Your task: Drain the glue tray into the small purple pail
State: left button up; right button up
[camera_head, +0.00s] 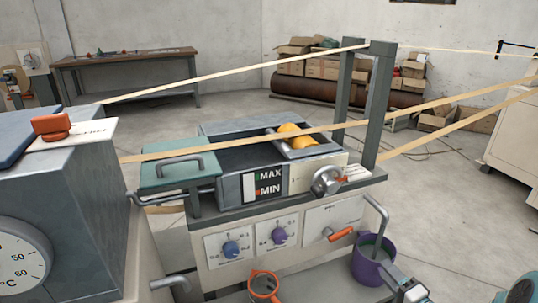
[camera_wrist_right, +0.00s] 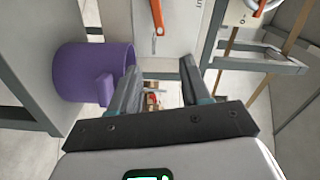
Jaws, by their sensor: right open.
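The glue tray (camera_head: 229,187) sits on top of the machine, with a MAX/MIN level panel on its front. A grey drain pipe (camera_head: 384,215) bends down at the right, its lower end at the mouth of the purple pail (camera_head: 372,272). An orange lever (camera_head: 341,235) is on the front panel; an orange part (camera_wrist_right: 157,16) shows in the right wrist view. My right gripper (camera_head: 397,278) is just right of the pail, open and empty. In the wrist view the pail (camera_wrist_right: 80,70) and its handle are beside the left finger of my gripper (camera_wrist_right: 160,75). My left gripper is out of view.
A teal lid (camera_head: 178,172) and a yellow piece (camera_head: 296,135) are at the tray. Pale strips (camera_head: 440,104) run across above it. A grey cabinet with a dial (camera_head: 20,258) blocks the left.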

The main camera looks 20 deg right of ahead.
jog(key=b, duration=1)
send_near(349, 232)
jog(key=w, duration=0.6)
jog(key=w+a, duration=0.1)
jog(key=w, duration=0.2)
jog(key=shift+w+f, duration=0.2)
jog(key=shift+w, duration=0.2)
jog(key=shift+w+r, duration=0.2)
jog(key=shift+w, duration=0.05)
jog(key=shift+w+f, duration=0.1)
jog(key=shift+w, duration=0.25)
pick_arm(q)
notch_tip(349, 232, down, 10)
jog(key=w+a, duration=0.1)
jog(key=shift+w+r+n, duration=0.15)
jog(key=shift+r+n, duration=0.05)
jog(key=shift+n, duration=0.1)
jog(key=shift+a+t, duration=0.1)
jog(key=shift+t, duration=0.2)
pick_arm(e)
jog(key=shift+s, duration=0.1)
